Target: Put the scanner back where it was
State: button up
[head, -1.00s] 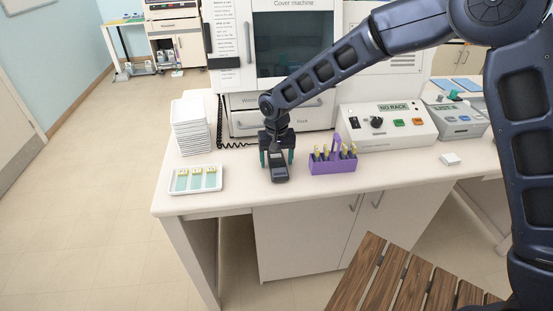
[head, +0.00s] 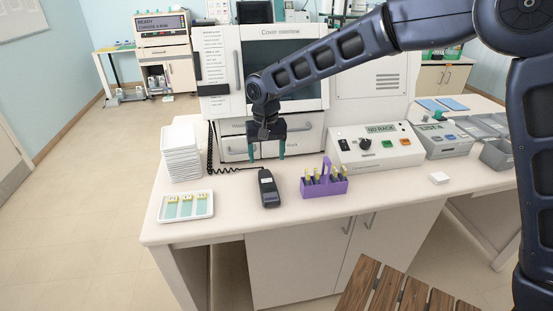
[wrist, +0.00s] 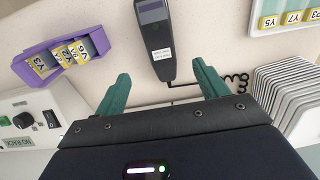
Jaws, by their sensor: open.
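The scanner (head: 268,190) is a dark handheld device with a small screen and a coiled black cord. It lies on the white bench between the slide tray and the purple rack. In the wrist view the scanner (wrist: 156,40) lies beyond the fingertips, with a white label on its handle. My gripper (head: 266,155) is open and empty, with teal fingers, raised behind the scanner and apart from it.
A white tray of slides (head: 208,216) lies left of the scanner, and a stack of white trays (head: 181,152) stands behind it. The purple slide rack (head: 323,188) is on the right. Behind are the cover machine (head: 230,80) and the control box marked NO RACK (head: 375,148).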

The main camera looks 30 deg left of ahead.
jog(key=shift+r, duration=0.15)
jog(key=w+d+r+m, duration=0.1)
jog(key=w+d+r, duration=0.3)
jog(key=w+d, duration=0.25)
jog(key=w+d+r+m+t, duration=0.1)
jog(key=w+d+r, duration=0.2)
jog(key=w+d, duration=0.4)
jog(key=w+d+r+m, duration=0.1)
jog(key=w+d+r, duration=0.35)
jog(key=d, duration=0.45)
jog(key=w+d+r+m+t, duration=0.1)
jog(key=w+d+r, duration=0.1)
jog(key=d, duration=0.9)
jog(key=w+d+r+m+t, duration=0.1)
jog(key=w+d+r, duration=0.1)
jog(key=d, duration=0.8)
jog(key=s+d+f+m, duration=0.1)
jog(key=s+d, duration=0.3)
jog(key=d, duration=0.5)
jog(key=s+d+f+m+t, duration=0.1)
jog(key=s+d, duration=0.3)
jog(key=d, duration=0.4)
jog(key=s+d+f+m, duration=0.1)
jog(key=s+d+m, duration=0.1)
jog(key=s+d, duration=0.3)
jog(key=d, duration=0.4)
jog(key=shift+d+t, duration=0.3)
jog(key=shift+s, duration=0.1)
